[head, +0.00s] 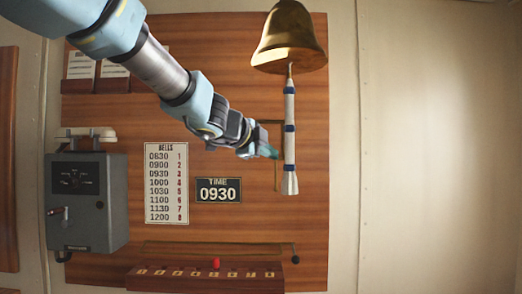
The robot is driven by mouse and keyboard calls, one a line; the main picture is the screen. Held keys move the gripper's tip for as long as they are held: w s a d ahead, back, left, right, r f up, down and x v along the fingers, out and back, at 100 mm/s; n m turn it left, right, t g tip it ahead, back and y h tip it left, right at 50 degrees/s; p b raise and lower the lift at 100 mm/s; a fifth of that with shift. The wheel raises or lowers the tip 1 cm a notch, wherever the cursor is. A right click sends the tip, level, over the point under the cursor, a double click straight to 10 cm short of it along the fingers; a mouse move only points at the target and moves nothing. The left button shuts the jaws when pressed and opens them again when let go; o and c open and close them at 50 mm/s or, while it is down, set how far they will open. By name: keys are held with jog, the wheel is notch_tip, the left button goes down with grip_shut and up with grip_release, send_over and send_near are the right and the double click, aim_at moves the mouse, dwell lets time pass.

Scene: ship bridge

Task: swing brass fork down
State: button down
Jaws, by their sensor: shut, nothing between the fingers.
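A thin brass-coloured bracket, which looks like the brass fork (276,178), is on the wooden panel behind the bell rope. Its top runs level and one part hangs down; my gripper hides some of it. My gripper (270,152) is shut and empty, its teal fingertips pointing right, just left of the rope in the picture. I cannot tell whether it touches the fork or the rope. The white and blue bell rope (289,105) hangs straight down from the brass bell (290,40).
A grey switch box (87,205) is at the left. A bells chart (166,183) and a 0930 time plate (218,190) are on the panel. Below, a thin rod with a dark knob (295,260) lies above a numbered rack (205,278) with a red peg (216,263). The right wall is bare.

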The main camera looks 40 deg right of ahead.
jog(key=w+d+f, duration=0.2)
jog(key=w+d, duration=0.2)
jog(key=shift+d+f, duration=0.25)
jog(key=shift+d, duration=0.1)
jog(key=shift+w, duration=0.1)
jog(key=w+d+f+h+b, duration=0.1)
jog(key=b, duration=0.5)
jog(key=w+d+m+t+h+b, duration=0.1)
jog(key=b, duration=0.6)
jog(key=shift+w+d+f, duration=0.1)
jog(key=shift+w+f, duration=0.25)
jog(key=shift+f, duration=0.05)
